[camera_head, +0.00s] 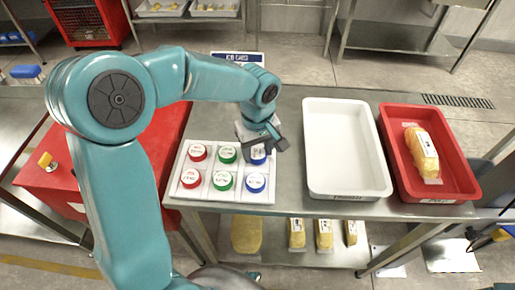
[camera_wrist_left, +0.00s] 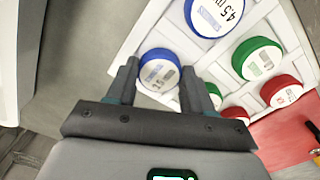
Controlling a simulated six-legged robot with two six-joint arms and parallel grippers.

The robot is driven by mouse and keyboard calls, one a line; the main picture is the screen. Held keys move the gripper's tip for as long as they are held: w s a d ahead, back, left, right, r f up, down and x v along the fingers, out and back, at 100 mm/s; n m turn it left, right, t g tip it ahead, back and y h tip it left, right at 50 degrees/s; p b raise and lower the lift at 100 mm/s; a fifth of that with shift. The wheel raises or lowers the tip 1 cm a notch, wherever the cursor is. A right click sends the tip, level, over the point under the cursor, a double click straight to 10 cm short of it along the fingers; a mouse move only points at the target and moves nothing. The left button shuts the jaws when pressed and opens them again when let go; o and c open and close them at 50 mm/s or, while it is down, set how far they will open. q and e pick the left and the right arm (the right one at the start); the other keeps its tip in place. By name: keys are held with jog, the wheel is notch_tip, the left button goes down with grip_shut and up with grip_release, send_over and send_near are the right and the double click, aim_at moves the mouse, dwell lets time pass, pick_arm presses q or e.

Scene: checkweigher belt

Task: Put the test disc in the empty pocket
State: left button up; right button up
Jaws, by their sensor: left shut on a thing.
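A white tray (camera_head: 227,198) of test discs lies on the steel bench in two rows. Red discs (camera_head: 191,179) are at its left, green discs (camera_head: 222,181) in the middle and a blue disc (camera_head: 256,182) at the front right. My left gripper (camera_head: 262,143) is over the back right pocket, shut on another blue disc (camera_head: 258,157). In the left wrist view, the fingers of my left gripper (camera_wrist_left: 160,73) flank this blue disc (camera_wrist_left: 158,70). It is at the tray's corner; I cannot tell whether it is seated or just above. My right gripper is not in view.
An empty white bin (camera_head: 345,150) stands right of the disc tray. A red bin (camera_head: 458,185) with a yellow pack (camera_head: 422,153) is beyond it. A red cabinet (camera_head: 110,165) is at the left. A small blue sign (camera_head: 237,57) stands behind the tray.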

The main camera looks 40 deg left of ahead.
aim_at(258, 153)
pick_arm(q)
jog(key=shift+f, duration=0.25)
jog(key=o, duration=1.1)
jog(key=shift+w, duration=0.15)
jog(key=shift+r, duration=0.1)
jog(key=shift+r, duration=0.1)
jog(key=shift+r, duration=0.3)
notch_tip(258, 153, up, 12)
jog(key=shift+f+p, duration=0.25)
jog(key=shift+p, duration=0.5)
